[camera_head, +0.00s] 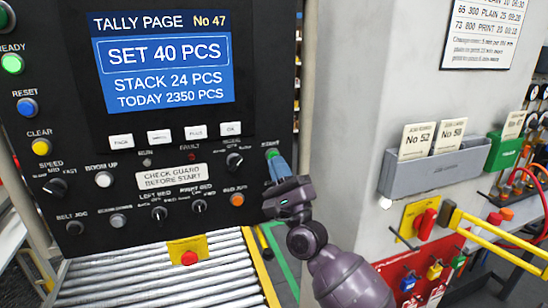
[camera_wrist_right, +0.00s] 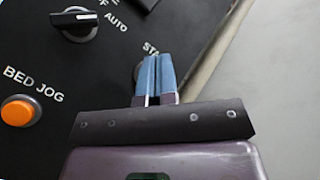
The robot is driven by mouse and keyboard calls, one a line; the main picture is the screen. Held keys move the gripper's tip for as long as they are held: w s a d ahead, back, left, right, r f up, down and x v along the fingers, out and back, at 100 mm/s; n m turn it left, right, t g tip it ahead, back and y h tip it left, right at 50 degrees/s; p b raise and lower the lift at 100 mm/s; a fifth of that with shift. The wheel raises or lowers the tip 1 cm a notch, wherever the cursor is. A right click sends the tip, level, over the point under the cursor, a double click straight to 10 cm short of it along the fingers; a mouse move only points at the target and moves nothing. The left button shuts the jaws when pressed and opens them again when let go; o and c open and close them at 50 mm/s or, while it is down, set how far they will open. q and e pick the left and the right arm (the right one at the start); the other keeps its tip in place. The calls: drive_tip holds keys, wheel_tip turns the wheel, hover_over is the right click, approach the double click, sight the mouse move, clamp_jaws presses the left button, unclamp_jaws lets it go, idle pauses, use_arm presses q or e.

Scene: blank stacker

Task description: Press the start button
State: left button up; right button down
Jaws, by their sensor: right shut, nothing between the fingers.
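The start button (camera_head: 271,153) is at the right edge of the black control panel (camera_head: 130,205), and its green face is mostly hidden behind my fingertips in the head view. My right gripper (camera_head: 276,162) is shut and empty, its blue fingers pointing at the button. In the right wrist view the shut fingertips (camera_wrist_right: 157,62) cover most of the button and part of its "START" label. I cannot tell whether the tips touch the button. My left gripper is not in view.
The panel screen (camera_head: 165,65) reads "SET 40 PCS". An orange bed jog button (camera_head: 237,199) and a mode knob (camera_head: 234,160) sit close to my gripper. A roller conveyor (camera_head: 165,280) lies below. A grey card holder (camera_head: 435,175) is on the wall at right.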

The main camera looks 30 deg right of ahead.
drive_tip(key=shift+w, duration=0.15)
idle(0.3)
drive_tip(key=shift+w+d, duration=0.1)
drive_tip(key=shift+w, duration=0.15)
